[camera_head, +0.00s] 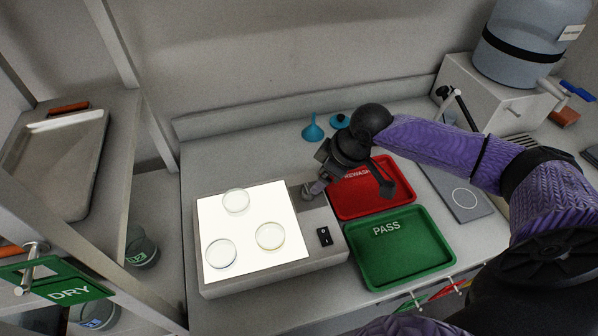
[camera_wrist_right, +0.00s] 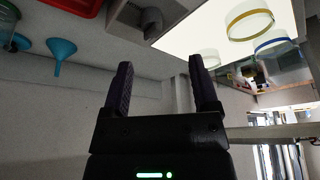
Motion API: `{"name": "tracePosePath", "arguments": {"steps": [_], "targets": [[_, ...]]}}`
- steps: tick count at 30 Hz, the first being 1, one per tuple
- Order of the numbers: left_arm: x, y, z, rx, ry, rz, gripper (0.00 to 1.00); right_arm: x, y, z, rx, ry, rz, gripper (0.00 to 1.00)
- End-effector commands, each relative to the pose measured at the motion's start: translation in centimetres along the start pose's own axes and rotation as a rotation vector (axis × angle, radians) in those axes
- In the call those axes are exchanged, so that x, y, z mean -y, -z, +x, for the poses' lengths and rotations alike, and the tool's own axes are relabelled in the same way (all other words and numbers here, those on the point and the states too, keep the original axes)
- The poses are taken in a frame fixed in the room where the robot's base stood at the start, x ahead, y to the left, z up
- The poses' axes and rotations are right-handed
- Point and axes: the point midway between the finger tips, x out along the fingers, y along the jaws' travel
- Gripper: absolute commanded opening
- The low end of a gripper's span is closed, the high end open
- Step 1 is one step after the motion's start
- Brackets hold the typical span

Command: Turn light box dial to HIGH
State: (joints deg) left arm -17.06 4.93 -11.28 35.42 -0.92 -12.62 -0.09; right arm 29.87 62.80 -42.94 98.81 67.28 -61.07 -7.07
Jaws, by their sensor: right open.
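The light box (camera_head: 225,287) stands on the bench with its white panel lit. Its grey dial (camera_head: 313,188) is at the box's back right corner, partly covered by my right gripper (camera_head: 329,174) in the head view. In the wrist view the dial (camera_wrist_right: 151,23) shows beyond the open fingers of my right gripper (camera_wrist_right: 160,64), apart from them, with nothing between the fingers. I cannot read the dial's setting. My left gripper is not in view.
Several clear dishes (camera_head: 270,236) lie on the lit panel, and a black switch (camera_head: 324,236) is on the box. A red tray (camera_head: 345,208) and a green PASS tray (camera_head: 400,252) lie to the right. Blue funnels (camera_head: 312,129) stand behind.

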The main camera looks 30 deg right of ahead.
Motion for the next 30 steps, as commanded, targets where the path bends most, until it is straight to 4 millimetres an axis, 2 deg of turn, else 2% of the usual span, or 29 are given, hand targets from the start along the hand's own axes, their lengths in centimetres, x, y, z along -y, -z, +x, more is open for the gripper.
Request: {"name": "tracePosePath", "arguments": {"steps": [2,4,12,15,19,25,26,30], "targets": [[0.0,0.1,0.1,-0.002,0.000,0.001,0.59,-1.1,0.0,-0.6,-0.004,-0.009,0.019,0.77],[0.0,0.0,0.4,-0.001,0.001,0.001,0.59,-1.2,0.0,0.2,-0.005,-0.007,0.024,0.77],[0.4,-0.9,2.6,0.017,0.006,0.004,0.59,-1.1,0.0,6.8,-0.005,-0.005,0.024,0.77],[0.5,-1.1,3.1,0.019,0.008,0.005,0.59,-1.1,0.0,8.3,-0.005,-0.007,0.023,0.77],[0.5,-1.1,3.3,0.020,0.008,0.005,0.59,-1.1,0.1,9.1,-0.005,-0.008,0.022,0.77],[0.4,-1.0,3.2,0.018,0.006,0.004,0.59,-1.1,0.1,9.0,-0.005,-0.008,0.021,0.77],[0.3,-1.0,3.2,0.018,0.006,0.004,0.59,-1.1,0.1,9.0,-0.005,-0.008,0.021,0.75],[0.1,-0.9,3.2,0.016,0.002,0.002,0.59,-1.1,0.1,9.0,-0.005,-0.008,0.021,0.45]]}}
